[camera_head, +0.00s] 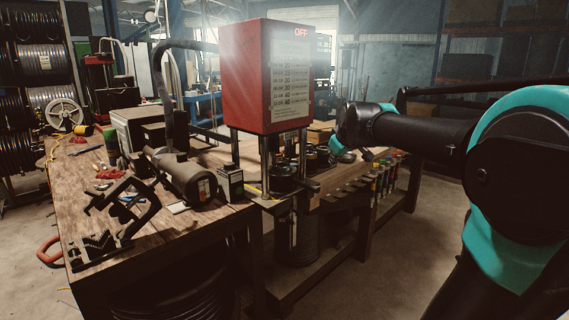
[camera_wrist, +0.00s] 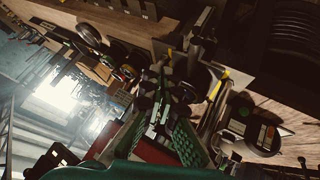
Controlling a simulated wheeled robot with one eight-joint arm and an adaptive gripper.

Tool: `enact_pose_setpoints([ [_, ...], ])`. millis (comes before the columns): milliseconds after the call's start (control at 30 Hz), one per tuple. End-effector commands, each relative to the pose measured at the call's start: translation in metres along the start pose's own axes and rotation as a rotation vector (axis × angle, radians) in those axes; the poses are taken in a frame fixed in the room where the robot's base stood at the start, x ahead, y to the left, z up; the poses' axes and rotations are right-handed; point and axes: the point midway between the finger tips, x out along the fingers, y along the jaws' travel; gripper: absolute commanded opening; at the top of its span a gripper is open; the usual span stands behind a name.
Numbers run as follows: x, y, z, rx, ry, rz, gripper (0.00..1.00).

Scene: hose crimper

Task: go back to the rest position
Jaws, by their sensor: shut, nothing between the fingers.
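The hose crimper has a red box (camera_head: 262,75) with a white chart on its side and a red "OFF" above it. It stands on metal posts over the workbench. My arm reaches in from the right in the head view. My gripper (camera_head: 338,155) is just right of the crimper, above the bench and partly hidden by my wrist. In the wrist view my gripper (camera_wrist: 163,72) points into the scene with its fingers together and nothing between them. The wrist view is strongly tilted.
The wooden workbench (camera_head: 75,205) carries a black clamp-like tool (camera_head: 125,205), a dark cylinder (camera_head: 185,178) and a small dark box (camera_head: 230,183). Several coloured-handled tools (camera_head: 385,172) line its right edge. Hose reels (camera_head: 30,60) stand at left. Bare floor lies right of the bench.

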Motion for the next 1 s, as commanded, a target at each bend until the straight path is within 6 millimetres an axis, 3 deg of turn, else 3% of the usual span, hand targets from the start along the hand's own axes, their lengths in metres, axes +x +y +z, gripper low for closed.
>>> enact_pose_setpoints([
  [33, 0.01, -0.017, 0.03, 0.047, -0.03, -0.015, 0.0],
  [200, 0.031, -0.076, 0.131, 0.218, -0.142, -0.056, 0.0],
  [400, 0.036, -0.147, 0.247, 0.413, -0.276, -0.078, 0.0],
  [500, 0.032, -0.178, 0.297, 0.495, -0.335, -0.08, 0.0],
  [600, 0.027, -0.201, 0.332, 0.556, -0.379, -0.078, 0.0],
  [700, 0.023, -0.214, 0.354, 0.594, -0.407, -0.076, 0.0],
  [1000, 0.021, -0.221, 0.365, 0.613, -0.422, -0.074, 0.0],
])
